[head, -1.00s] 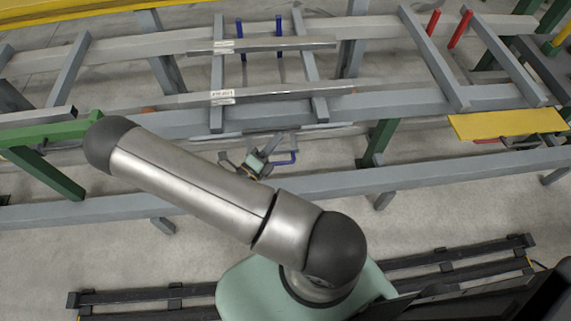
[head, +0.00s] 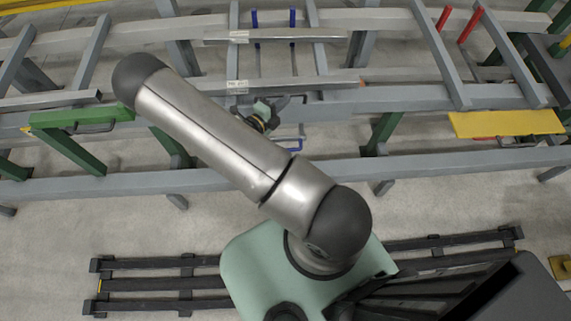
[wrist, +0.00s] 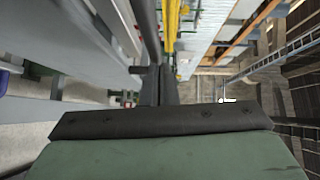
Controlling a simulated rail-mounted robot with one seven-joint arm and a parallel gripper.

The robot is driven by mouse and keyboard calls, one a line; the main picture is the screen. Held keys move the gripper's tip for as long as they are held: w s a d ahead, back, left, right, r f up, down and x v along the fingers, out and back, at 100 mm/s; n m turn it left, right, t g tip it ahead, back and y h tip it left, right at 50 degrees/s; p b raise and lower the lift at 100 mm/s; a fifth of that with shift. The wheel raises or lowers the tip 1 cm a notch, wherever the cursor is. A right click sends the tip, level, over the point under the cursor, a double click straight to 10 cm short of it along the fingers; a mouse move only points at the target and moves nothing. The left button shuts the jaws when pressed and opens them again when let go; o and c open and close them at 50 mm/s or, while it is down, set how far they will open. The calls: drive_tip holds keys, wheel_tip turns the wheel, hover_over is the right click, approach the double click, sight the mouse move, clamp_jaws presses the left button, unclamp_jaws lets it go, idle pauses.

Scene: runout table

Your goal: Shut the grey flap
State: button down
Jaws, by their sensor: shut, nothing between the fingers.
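The grey flap appears to be the grey panel (head: 325,98) in the middle of the table's front side, between the green and yellow flaps. It blends with the grey beam, so its angle is hard to tell. In the wrist view, my gripper's dark fingers (wrist: 160,88) are together and point ahead, beside a long grey surface (wrist: 82,60) on the left. Contact cannot be told.
A green flap (head: 78,115) with a handle is at the left. A yellow flap (head: 505,122) is at the right.

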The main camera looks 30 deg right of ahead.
drive_tip(key=shift+w+d+r, duration=0.1)
drive_tip(key=shift+w+r, duration=0.05)
drive_tip(key=shift+w, duration=0.05)
idle(0.3)
drive_tip(key=s+d+r+v, duration=0.1)
drive_tip(key=s+v, duration=0.1)
drive_tip(key=v, duration=1.1)
drive_tip(key=shift+s, duration=0.45)
